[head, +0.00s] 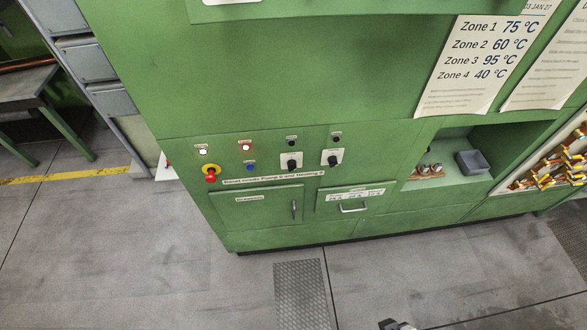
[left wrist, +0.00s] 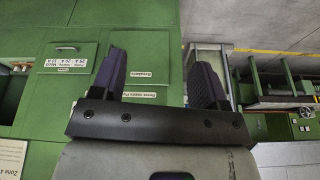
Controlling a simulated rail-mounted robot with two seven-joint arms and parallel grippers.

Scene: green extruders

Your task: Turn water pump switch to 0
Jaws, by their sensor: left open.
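Two black rotary switches, a left switch (head: 291,161) and a right switch (head: 332,157), sit side by side on the green machine's control panel. Their labels are too small to read, so I cannot tell which one is the water pump switch or what positions they point to. My left gripper (left wrist: 160,65) is open and empty in the left wrist view, with its two dark fingers spread. Behind it are green panel doors and, to the right, the open room. No switch shows clearly between the fingers. My right gripper is not recognisable in either view.
A red and yellow emergency button (head: 211,175), lit lamps and a blue button (head: 250,167) are beside the switches. Below are a handled door (head: 260,205) and a drawer (head: 350,203). An open niche with a grey box (head: 472,162) is right. The floor in front is mostly clear.

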